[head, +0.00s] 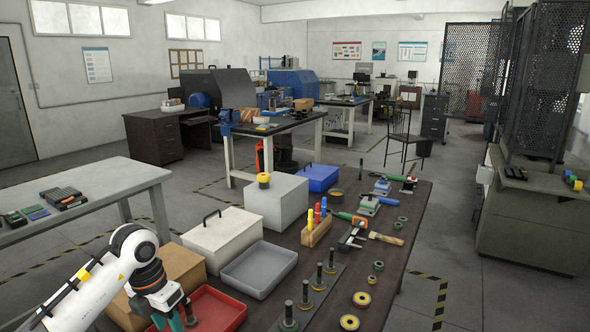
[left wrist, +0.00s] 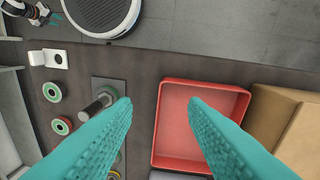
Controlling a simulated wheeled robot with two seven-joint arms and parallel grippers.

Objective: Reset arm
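My left arm comes in from the lower left in the head view, its gripper (head: 173,322) pointing down at the bottom edge of the picture, by the red tray (head: 218,309). In the left wrist view, the two teal fingers of my left gripper (left wrist: 160,103) are spread wide apart with nothing between them. The empty red tray (left wrist: 176,122) lies beyond and below the fingertips there.
The dark table holds a peg plate (head: 309,299) with several upright pegs, a grey tray (head: 259,268), a white toolbox (head: 223,237), a cardboard box (head: 178,266) and a screwdriver block (head: 316,230). Loose rings (head: 350,321) lie on the right. A pale table (head: 100,186) stands left.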

